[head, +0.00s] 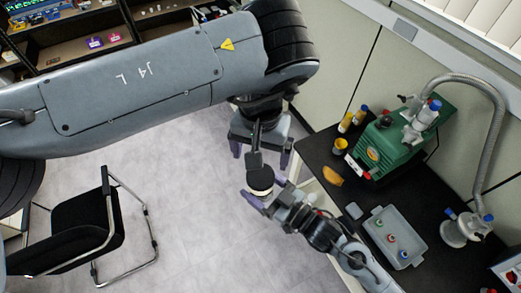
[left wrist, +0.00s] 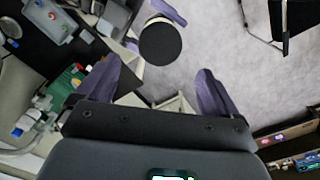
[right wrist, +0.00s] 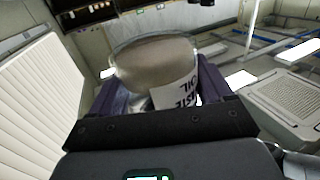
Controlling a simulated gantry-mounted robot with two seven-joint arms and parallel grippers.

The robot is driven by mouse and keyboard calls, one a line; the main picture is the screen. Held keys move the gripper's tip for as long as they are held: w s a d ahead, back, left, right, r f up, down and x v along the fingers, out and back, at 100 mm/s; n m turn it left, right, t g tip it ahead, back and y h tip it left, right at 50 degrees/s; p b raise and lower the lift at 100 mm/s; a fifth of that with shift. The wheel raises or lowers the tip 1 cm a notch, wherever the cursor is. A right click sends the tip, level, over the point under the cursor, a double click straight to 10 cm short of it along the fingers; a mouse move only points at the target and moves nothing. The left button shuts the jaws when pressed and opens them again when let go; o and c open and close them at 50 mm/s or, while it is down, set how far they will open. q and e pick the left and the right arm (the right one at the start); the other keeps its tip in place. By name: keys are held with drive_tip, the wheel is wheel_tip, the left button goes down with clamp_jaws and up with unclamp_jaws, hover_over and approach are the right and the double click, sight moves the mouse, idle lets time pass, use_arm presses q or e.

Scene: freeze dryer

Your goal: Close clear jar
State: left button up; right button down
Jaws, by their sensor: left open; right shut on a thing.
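The clear jar (head: 259,184) is held up over the floor, with a pale band and a dark round face in the head view. My right gripper (head: 265,194) is shut around its sides. In the right wrist view the jar (right wrist: 155,62) shows clear glass, beige contents and a white label with black letters. In the left wrist view its dark round face (left wrist: 160,43) points at the camera; whether this is a lid cannot be told. My left gripper (head: 261,151) is open and empty, close to the jar but apart from it. Its spread purple fingers show in the left wrist view.
A black bench (head: 382,205) on the right carries a green pump (head: 390,147), a grey tray (head: 394,237) with several small vials, and bottles. A black chair (head: 80,228) stands at lower left. Shelves (head: 80,45) are at upper left. Open floor lies below the grippers.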

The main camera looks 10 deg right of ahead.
sight(260, 175)
use_arm(q)
drive_tip(key=shift+f, duration=0.1)
drive_tip(key=shift+f, duration=3.9)
